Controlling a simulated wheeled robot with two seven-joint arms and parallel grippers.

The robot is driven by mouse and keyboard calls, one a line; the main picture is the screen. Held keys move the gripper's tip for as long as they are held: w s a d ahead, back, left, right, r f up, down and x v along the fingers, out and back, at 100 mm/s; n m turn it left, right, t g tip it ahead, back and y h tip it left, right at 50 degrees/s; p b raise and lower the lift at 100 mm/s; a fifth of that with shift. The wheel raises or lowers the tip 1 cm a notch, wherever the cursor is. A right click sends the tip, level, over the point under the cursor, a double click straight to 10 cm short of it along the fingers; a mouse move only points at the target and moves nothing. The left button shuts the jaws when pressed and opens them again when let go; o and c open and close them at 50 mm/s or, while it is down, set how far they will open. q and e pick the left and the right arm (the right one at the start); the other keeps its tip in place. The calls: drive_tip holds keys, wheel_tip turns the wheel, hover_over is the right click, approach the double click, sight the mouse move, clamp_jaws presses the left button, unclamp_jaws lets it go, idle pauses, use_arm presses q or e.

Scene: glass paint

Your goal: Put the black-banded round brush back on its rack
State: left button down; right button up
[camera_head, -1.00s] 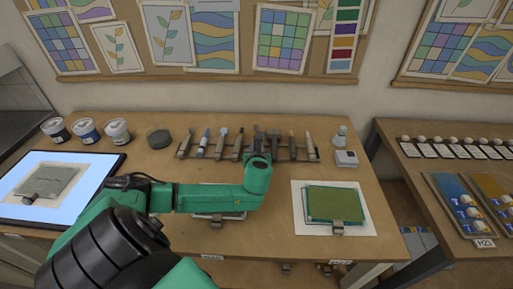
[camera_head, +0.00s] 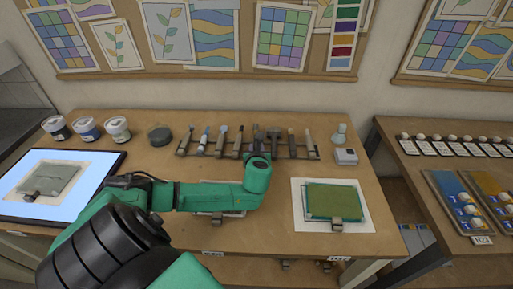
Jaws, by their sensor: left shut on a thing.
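The brush rack (camera_head: 313,153) stands at the back of the table, with several brushes lying side by side across it. My left gripper (camera_head: 262,148) is at the middle of the rack, seen from behind and partly hidden by its own green wrist. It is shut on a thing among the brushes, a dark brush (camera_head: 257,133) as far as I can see. I cannot make out a black band, nor whether this brush touches the rack. My right gripper is not in view.
Three paint jars (camera_head: 118,129) and a dark round pot (camera_head: 160,135) stand left of the rack. A lit panel (camera_head: 30,207) lies at left. A green glass piece (camera_head: 331,201) lies on white paper at right. A small bottle (camera_head: 339,134) and white box (camera_head: 346,156) stand right of the rack.

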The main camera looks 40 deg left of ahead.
use_arm(q)
drive_tip(key=shift+f, duration=0.2)
drive_tip(key=c, duration=0.6)
unclamp_jaws()
